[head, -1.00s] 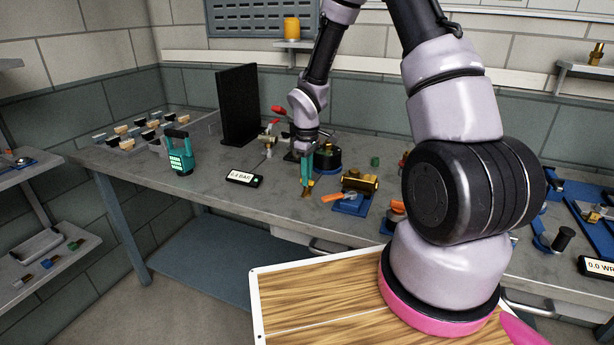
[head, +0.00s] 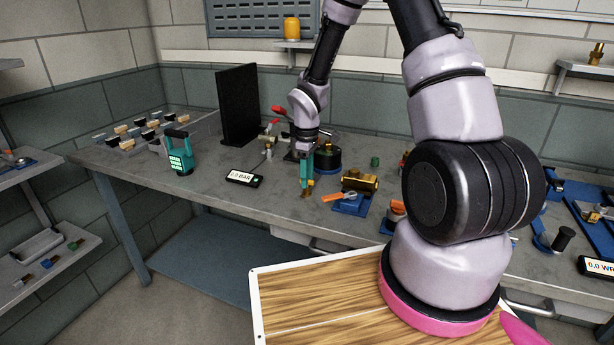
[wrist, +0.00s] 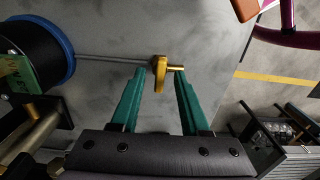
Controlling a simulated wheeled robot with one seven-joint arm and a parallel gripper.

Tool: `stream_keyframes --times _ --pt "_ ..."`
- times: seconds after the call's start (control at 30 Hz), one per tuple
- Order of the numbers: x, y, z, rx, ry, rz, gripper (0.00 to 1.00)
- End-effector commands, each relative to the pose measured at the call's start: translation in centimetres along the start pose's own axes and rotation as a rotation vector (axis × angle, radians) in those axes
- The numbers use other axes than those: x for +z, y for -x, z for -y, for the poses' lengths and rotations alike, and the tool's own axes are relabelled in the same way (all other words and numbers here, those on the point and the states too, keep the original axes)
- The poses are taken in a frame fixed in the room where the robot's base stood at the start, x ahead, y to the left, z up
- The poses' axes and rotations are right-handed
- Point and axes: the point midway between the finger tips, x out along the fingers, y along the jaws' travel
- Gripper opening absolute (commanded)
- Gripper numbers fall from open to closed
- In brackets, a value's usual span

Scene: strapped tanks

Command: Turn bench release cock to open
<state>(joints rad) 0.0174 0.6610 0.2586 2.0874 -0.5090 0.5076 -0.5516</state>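The bench release cock is a small brass fitting with a flat handle (wrist: 159,72). It sits at the end of a thin grey pipe in the wrist view. In the head view its brass (head: 306,193) shows just under my fingertips, small and partly hidden. My gripper (head: 307,184) points down at the bench. In the wrist view its two green fingers (wrist: 157,76) stand apart, one on each side of the brass handle. A gap shows between the handle and the left finger. The right fingertip is close to the short brass stub; I cannot tell whether they touch.
A small display (head: 243,179) on the bench (head: 225,203) appears to read 0.0 BAR. An orange-handled brass valve on a blue base (head: 350,203) stands just right of my gripper. A black round item with a blue rim (wrist: 36,55) is left of the pipe.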

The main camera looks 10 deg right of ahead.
Motion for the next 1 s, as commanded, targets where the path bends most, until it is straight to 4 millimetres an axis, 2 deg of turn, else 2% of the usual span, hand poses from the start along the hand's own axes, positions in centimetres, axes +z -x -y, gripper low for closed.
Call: stream_keyframes --times 0.23,0.33,0.7,0.83,1.0 --pt "-0.1 0.1 0.0 0.001 -0.001 -0.001 0.45" --pt "-0.1 0.9 -0.1 0.003 -0.002 -0.003 0.45" --pt "-0.1 8.0 -0.1 0.005 -0.001 -0.004 0.45" --pt "0.0 9.7 -0.1 0.002 -0.002 -0.002 0.45" --pt "0.0 10.8 0.0 0.000 -0.001 -0.001 0.45"
